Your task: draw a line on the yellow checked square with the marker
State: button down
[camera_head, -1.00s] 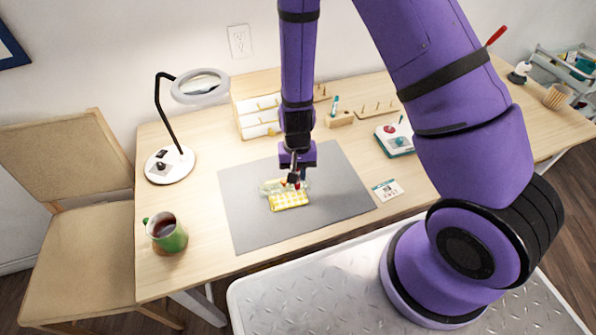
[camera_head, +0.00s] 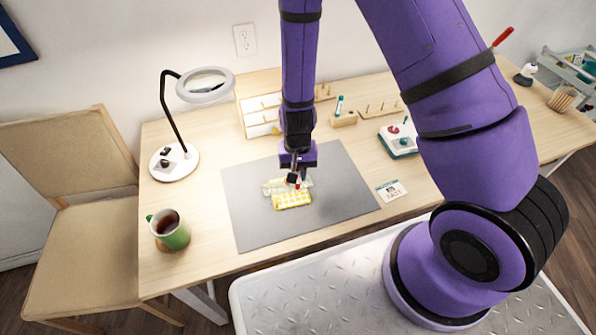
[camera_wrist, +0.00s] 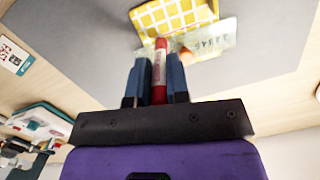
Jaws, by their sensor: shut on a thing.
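The yellow checked square (camera_head: 292,201) lies on the grey mat (camera_head: 250,225). It also shows at the top of the wrist view (camera_wrist: 180,14). A clear ruler (camera_wrist: 210,42) with printed numbers lies along the square's edge, partly over it; it also shows in the head view (camera_head: 273,187). My gripper (camera_wrist: 160,75) is shut on the red marker (camera_wrist: 160,62), just above the ruler's side of the square. The marker's far end overlaps the ruler and the square's edge in the wrist view. I cannot tell whether its tip touches the cloth.
A small orange item (camera_wrist: 186,53) is beside the marker on the ruler. A lamp (camera_head: 175,162) and a green mug (camera_head: 172,232) stand at left. A white-and-teal box (camera_head: 398,140) and a card (camera_head: 391,190) are at right. The mat around the square is clear.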

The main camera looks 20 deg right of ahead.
jog(key=shift+w+a, duration=0.2)
jog(key=shift+a, duration=2.8)
dwell(3.0)
jog(key=shift+r, duration=0.35)
dwell(0.8)
jog(key=shift+r, duration=2.15)
